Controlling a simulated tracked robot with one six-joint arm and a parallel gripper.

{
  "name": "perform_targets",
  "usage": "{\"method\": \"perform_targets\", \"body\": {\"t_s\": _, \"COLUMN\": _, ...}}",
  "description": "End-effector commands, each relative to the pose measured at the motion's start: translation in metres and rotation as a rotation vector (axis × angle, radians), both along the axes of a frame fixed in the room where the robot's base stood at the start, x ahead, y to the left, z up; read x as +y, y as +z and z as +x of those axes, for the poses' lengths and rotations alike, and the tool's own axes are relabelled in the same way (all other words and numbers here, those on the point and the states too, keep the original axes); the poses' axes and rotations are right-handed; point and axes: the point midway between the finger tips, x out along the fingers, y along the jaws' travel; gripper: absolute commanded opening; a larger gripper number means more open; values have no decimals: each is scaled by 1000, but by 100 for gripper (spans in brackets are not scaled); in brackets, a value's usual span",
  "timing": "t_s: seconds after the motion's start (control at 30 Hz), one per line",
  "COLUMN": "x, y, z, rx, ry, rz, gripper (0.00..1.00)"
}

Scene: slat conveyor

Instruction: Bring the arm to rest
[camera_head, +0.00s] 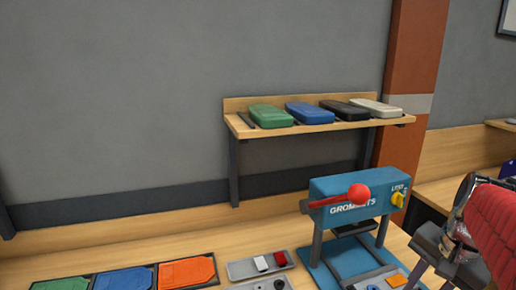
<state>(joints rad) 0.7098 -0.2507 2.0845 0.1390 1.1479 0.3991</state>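My arm, in a red ribbed cover, comes in at the lower right edge. My gripper (433,245), grey and dark, is at its end, low over the wooden bench and just right of the blue grommet press (345,188). A small gap or overlap between gripper and press cannot be judged from this angle. Nothing is seen held, but the fingertips are partly hidden by the gripper's own body and the picture's lower edge, so its opening is unclear.
The press has a red ball-ended lever (358,192) and a yellow knob (398,200). A wall shelf (238,126) bears green, blue, black and white cases. Green, blue and orange pieces lie in a dark tray (92,278). A grey parts tray (240,270) sits beside it.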

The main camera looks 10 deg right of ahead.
Motion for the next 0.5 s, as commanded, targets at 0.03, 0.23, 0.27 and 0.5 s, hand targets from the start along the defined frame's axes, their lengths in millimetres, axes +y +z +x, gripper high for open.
{"method": "perform_targets", "body": {"t_s": 0.03, "x": 16, "y": 1, "z": 2, "rx": -8, "ry": 57, "rz": -20, "gripper": 29}}
{"method": "perform_targets", "body": {"t_s": 0.23, "x": 66, "y": 2, "z": 7, "rx": -46, "ry": 275, "rz": -98, "gripper": 29}}
{"method": "perform_targets", "body": {"t_s": 0.27, "x": 73, "y": 1, "z": 6, "rx": -49, "ry": 308, "rz": -110, "gripper": 29}}
{"method": "perform_targets", "body": {"t_s": 0.5, "x": 128, "y": -2, "z": 1, "rx": -103, "ry": 566, "rz": -201, "gripper": 29}}
